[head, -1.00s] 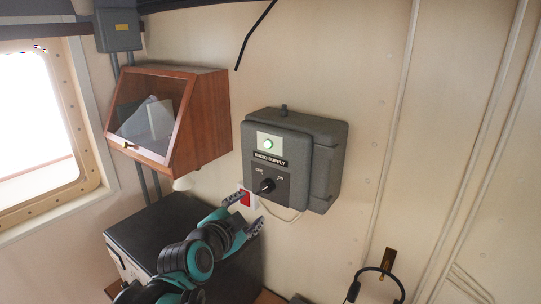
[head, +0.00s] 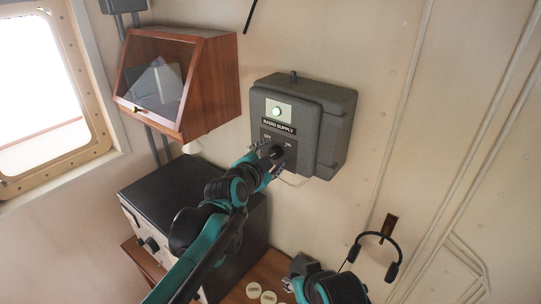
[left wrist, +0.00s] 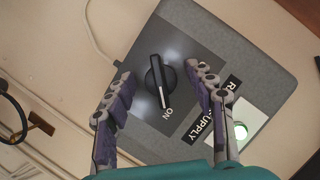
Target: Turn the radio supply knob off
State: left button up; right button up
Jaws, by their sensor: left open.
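My left gripper (head: 267,164) is at the lower front of the box, partly covering the knob in the head view. In the left wrist view my open left gripper (left wrist: 157,75) has one finger on each side of the knob, with gaps and no visible contact. Part of my right arm shows at the bottom; its fingers are unclear.
A wooden glass-fronted cabinet (head: 180,82) hangs left of the box. A black-topped unit (head: 165,190) stands below on a wooden desk. A headset (head: 377,243) hangs on the wall at lower right. Round pale pieces (head: 268,297) lie on the desk.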

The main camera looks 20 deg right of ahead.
pick_arm(q)
jog(key=c, duration=1.2)
jog(key=shift+o, duration=0.2)
jog(key=n+g, duration=0.2)
jog(key=n, duration=0.1)
jog(key=shift+w+h+b, duration=0.15)
jog(key=shift+h+b, duration=0.25)
jog(key=n+g+h+b, duration=0.1)
jog(key=n, duration=0.2)
jog(key=shift+g, duration=0.4)
jog(key=n+g+h+b, duration=0.1)
jog(key=n+h+b, duration=0.1)
jog(key=n, duration=0.1)
jog(key=shift+f+g, duration=0.1)
jog(key=shift+g, duration=0.2)
jog(key=shift+n+g+h+b, duration=0.5)
jog(key=shift+n+h+b, duration=0.25)
jog(key=shift+n, duration=0.95)
